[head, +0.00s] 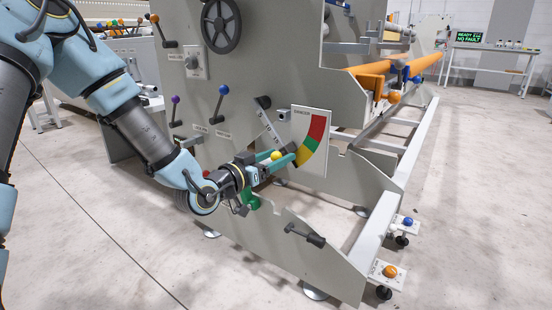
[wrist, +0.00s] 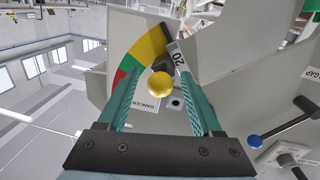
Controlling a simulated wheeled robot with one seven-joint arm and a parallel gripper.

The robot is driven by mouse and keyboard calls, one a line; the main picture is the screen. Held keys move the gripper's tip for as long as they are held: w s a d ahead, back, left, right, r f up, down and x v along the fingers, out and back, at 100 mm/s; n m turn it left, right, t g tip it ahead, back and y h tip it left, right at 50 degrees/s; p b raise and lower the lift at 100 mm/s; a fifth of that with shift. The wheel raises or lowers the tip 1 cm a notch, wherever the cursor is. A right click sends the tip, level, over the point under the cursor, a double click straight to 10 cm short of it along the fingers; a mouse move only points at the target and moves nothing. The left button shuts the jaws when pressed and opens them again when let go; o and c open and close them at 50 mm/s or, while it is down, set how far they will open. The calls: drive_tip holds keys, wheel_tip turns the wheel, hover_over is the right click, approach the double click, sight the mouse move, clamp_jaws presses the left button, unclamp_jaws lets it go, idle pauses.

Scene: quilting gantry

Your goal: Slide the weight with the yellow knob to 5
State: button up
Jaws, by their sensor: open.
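The yellow knob (head: 276,155) of the weight shows near the lower end of a slanted numbered bar (head: 269,126) on the grey side panel. In the wrist view the yellow knob (wrist: 159,84) sits between my two teal fingers, with visible gaps on both sides. The mark 20 (wrist: 179,60) shows on the bar just beyond the knob. My gripper (head: 283,159) is open around the knob; it also shows in the wrist view (wrist: 161,78). The weight's body is mostly hidden behind the knob and fingers. The mark 5 is too small to read surely.
A dancer gauge (head: 312,140) with red, green and yellow bands stands right beside the bar. Blue (head: 223,90) and purple (head: 175,99) knobbed levers and a handwheel (head: 220,25) are on the same panel. Open floor lies to the left.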

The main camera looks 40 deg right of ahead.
drive_tip(key=shift+c, duration=0.3)
clamp_jaws()
idle(1.0)
drive_tip(key=shift+r, duration=0.1)
